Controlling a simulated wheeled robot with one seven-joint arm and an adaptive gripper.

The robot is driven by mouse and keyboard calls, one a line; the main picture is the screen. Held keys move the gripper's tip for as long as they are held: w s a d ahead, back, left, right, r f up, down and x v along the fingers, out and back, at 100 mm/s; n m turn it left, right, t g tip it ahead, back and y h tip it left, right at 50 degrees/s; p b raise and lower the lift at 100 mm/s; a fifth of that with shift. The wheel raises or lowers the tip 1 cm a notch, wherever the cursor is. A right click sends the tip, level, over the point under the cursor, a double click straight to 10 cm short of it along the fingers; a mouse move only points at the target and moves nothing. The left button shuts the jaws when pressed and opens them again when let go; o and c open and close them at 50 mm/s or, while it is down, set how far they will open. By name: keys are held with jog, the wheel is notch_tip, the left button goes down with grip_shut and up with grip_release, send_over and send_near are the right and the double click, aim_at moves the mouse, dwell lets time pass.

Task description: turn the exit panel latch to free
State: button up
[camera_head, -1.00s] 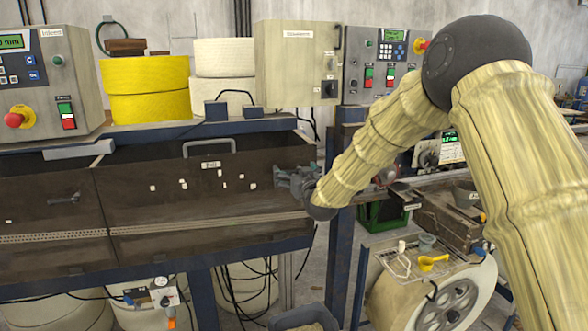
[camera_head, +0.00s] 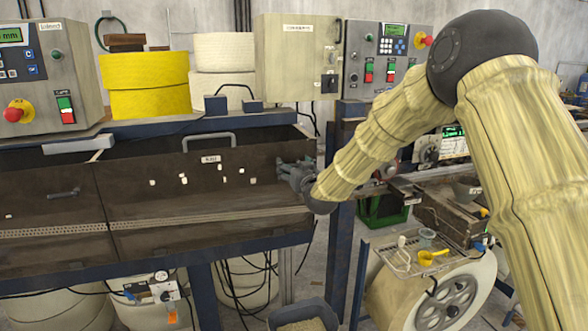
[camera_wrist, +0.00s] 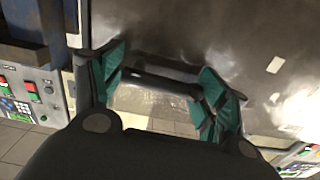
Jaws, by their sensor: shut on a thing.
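The exit panel (camera_head: 150,215) is the dark brown, scuffed panel right of the seam on the long trough, with a small label near its top edge. My gripper (camera_head: 288,172) is at the panel's right end, where it hides the latch in the head view. In the wrist view, my gripper (camera_wrist: 163,82) has its green-padded fingers at both ends of a dark bar, the latch handle (camera_wrist: 160,82), and is shut on it. The bar lies across the picture, sloping slightly down to the right. The latch's pivot is not clear.
A similar latch (camera_head: 63,193) sits on the left panel. A grey bar handle (camera_head: 208,137) stands on the panel's top edge. A blue post (camera_head: 338,225) is right of my gripper, with a cart carrying a wire tray (camera_head: 415,262) beyond it. A grey bin (camera_head: 303,316) is below.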

aim_at(299, 155)
jog(key=m+b, duration=0.1)
jog(key=b, duration=0.1)
jog(key=m+b, duration=0.2)
jog(key=b, duration=0.1)
jog(key=shift+w+d+r+m, duration=0.1)
jog(key=shift+d+r+m, duration=0.1)
jog(key=shift+m, duration=0.1)
jog(key=m+b, duration=0.1)
jog(key=b, duration=0.1)
jog(key=m+b, duration=0.2)
jog(key=r+m+b, duration=0.1)
jog(key=m+b, duration=0.1)
jog(key=shift+w+d+b, duration=0.1)
jog(key=shift+d+b, duration=0.25)
jog(key=m+b, duration=0.4)
jog(key=m, duration=0.1)
jog(key=shift+w+d+r+b, duration=0.15)
jog(key=shift+d+r+b, duration=0.2)
jog(key=shift+d+b, duration=0.05)
jog(key=shift+w+d+r+m+b, duration=0.1)
jog(key=shift+d+m+b, duration=0.1)
jog(key=shift+m+b, duration=0.7)
jog(key=shift+d+r+m+b, duration=0.1)
jog(key=shift+d+m+b, duration=0.05)
jog(key=shift+m+b, duration=0.75)
jog(key=shift+m, duration=0.3)
jog(key=o, duration=1.1)
jog(key=shift+d, duration=0.15)
jog(key=shift+a+f, duration=0.1)
jog(key=shift+a, duration=0.15)
